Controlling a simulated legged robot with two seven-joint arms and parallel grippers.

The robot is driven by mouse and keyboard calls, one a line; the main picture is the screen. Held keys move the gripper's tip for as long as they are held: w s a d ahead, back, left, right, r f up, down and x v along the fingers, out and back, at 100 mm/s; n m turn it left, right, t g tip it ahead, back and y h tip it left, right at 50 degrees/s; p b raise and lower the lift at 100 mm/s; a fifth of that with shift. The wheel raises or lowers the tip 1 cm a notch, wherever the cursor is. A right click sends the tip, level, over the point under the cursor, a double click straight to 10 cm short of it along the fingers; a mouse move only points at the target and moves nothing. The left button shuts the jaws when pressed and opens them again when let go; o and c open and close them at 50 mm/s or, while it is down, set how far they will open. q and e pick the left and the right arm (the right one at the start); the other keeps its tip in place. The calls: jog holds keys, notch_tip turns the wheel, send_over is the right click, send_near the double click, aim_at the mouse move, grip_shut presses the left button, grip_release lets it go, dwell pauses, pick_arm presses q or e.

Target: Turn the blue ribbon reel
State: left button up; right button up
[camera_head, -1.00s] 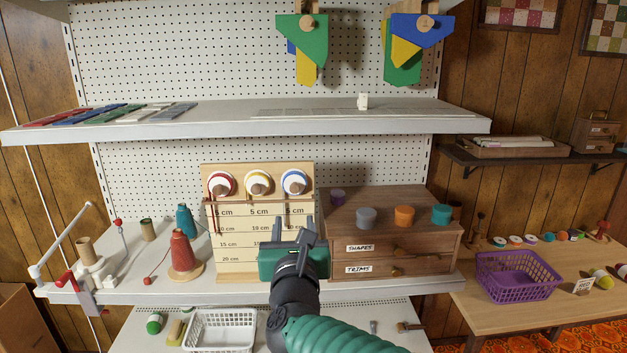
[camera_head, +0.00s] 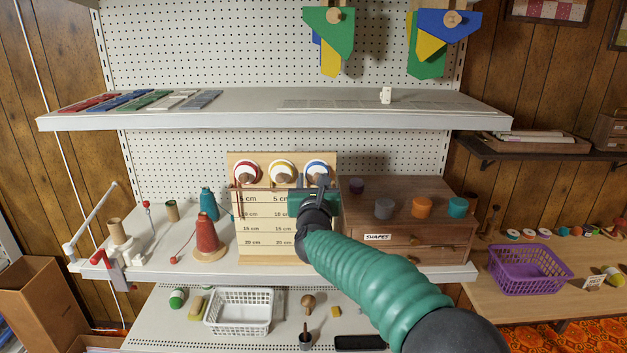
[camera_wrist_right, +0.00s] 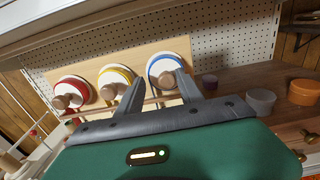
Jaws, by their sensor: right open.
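The blue ribbon reel (camera_head: 316,167) is a white disc with a blue ring and a wooden knob, on the upright wooden board (camera_head: 287,250) with the cm scale. It also shows in the right wrist view (camera_wrist_right: 157,62). My right gripper (camera_head: 312,183) is open just in front of and below this reel. In the right wrist view its two fingers (camera_wrist_right: 160,82) appear on either side of the reel's knob (camera_wrist_right: 168,79); I cannot tell whether they touch it. My gripper covers part of the blue scale column. My left gripper is not in view.
A red reel (camera_head: 246,166) and a yellow reel (camera_head: 281,166) sit to the left on the same board. A wooden drawer box (camera_head: 410,238) with several spools on top stands close on the right. A white shelf (camera_head: 230,116) overhangs above. A red cone spool (camera_head: 206,235) stands left.

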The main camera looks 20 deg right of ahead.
jog(key=shift+d, duration=0.6)
jog(key=c, duration=0.6)
grip_shut()
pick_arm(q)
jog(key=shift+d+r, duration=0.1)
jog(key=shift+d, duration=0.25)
pick_arm(e)
jog(key=shift+a, duration=0.15)
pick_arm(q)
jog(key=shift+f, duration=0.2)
pick_arm(e)
jog(key=shift+n, duration=0.5)
